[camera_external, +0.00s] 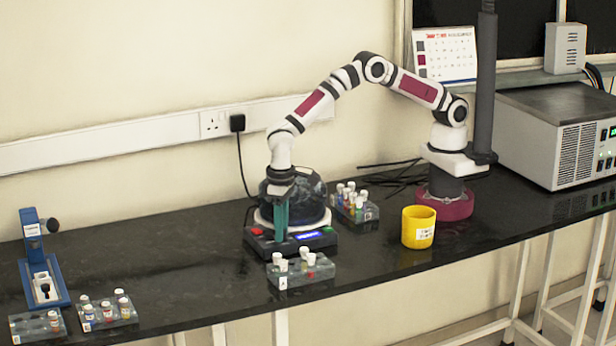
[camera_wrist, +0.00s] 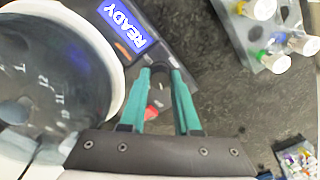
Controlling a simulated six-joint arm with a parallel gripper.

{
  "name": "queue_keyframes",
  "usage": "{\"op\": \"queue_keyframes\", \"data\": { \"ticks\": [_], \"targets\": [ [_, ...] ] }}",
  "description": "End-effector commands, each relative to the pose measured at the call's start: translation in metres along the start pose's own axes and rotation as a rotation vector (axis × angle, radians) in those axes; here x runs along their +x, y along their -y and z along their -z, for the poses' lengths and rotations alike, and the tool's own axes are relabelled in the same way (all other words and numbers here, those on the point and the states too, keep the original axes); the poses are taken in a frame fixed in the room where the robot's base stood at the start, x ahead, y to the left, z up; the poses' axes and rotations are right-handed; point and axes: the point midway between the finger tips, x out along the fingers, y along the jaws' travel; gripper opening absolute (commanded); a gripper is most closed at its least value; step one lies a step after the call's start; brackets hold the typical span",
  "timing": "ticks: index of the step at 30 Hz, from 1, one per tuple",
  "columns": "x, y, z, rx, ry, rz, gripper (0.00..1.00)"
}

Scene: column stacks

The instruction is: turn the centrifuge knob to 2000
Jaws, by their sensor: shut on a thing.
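The centrifuge (camera_external: 315,200) stands on the black bench with a dark rounded body and a front control panel. Its lit display (camera_wrist: 124,24) reads READY in the wrist view. My gripper (camera_external: 281,236) points straight down at the front panel, with teal fingers. In the wrist view my gripper (camera_wrist: 161,73) has its fingertips on either side of the small dark knob (camera_wrist: 161,80), shut on it. The fingers hide much of the knob, and its setting cannot be read. A red button (camera_wrist: 151,112) shows between the fingers.
A tube rack (camera_external: 302,271) stands just in front of the centrifuge, and another rack (camera_external: 354,207) stands to its right. A yellow cup (camera_external: 418,227) is near my base. A blue device (camera_external: 42,260) and more racks (camera_external: 105,312) are at the left. Bench between is clear.

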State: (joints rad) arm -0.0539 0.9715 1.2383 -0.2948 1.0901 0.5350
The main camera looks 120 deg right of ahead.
Motion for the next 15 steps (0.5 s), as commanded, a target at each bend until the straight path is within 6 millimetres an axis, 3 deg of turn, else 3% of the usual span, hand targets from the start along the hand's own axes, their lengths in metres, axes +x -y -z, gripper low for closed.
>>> {"op": "queue_keyframes", "data": {
  "ticks": [8,15],
  "targets": [
    [-0.0004,-0.0002,0.0001,-0.022,0.0,0.0,0.0],
    [-0.0005,-0.0002,0.0001,-0.147,0.001,0.0,0.0]
  ]
}}
